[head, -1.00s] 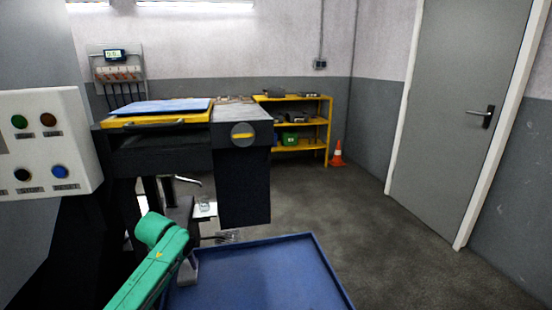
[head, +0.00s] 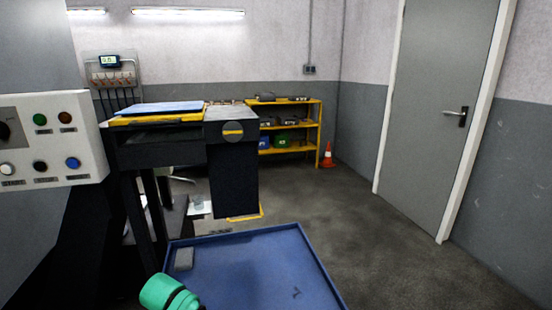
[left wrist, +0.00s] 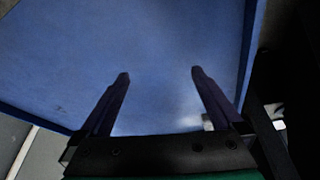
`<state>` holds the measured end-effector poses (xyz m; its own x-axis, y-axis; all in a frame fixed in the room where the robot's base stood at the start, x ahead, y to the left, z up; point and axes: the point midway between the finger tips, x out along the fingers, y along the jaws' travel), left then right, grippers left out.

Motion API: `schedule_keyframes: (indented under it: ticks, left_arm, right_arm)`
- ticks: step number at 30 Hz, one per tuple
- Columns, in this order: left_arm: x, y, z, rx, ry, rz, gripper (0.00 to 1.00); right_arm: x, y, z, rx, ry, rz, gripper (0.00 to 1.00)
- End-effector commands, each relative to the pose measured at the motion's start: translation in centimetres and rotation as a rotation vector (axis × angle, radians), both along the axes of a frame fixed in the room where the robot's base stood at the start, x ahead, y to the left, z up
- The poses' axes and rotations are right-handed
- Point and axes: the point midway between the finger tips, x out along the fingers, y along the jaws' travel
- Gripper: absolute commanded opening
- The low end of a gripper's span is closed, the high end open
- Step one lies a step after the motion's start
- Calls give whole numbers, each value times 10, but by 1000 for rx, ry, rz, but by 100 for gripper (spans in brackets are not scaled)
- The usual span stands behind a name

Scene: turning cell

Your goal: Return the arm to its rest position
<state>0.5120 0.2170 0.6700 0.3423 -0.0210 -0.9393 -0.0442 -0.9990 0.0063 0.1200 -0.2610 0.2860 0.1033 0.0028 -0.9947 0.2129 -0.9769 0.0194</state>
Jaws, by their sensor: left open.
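My left arm shows in the head view only as a green rounded link at the bottom, in front of the blue tray (head: 265,270); its gripper is out of that view. In the left wrist view my left gripper (left wrist: 160,75) is open, its two dark fingers apart with nothing between them. It is over the blue tray surface (left wrist: 165,40). My right gripper is in neither view.
A grey block (head: 184,259) lies in the tray's far left corner. A control panel (head: 45,140) with coloured buttons stands at the left. Behind the tray is a dark workbench (head: 235,180). A yellow shelf (head: 290,128), an orange cone (head: 327,156) and a grey door (head: 435,110) stand farther back. Floor at right is clear.

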Motion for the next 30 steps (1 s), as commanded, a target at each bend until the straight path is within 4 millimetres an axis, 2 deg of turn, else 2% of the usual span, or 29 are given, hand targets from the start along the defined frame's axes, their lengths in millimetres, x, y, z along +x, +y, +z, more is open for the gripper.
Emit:
schedule_keyframes:
  ticks: [3, 8, 14, 24, 30]
  left_arm:
    - [-39, -16, -15, -17, 8, -61, 100]
    - [-89, -22, -23, -23, 9, -111, 100]
    - [-140, -15, -22, -12, 14, -129, 100]
    - [-212, 13, -6, 47, 38, -118, 100]
    - [-199, 10, -48, 46, 63, -125, 100]
  right_arm:
    - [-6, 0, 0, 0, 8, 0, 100]
    - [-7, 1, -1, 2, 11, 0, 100]
    - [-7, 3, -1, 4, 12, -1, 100]
    - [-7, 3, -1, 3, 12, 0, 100]
    - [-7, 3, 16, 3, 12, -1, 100]
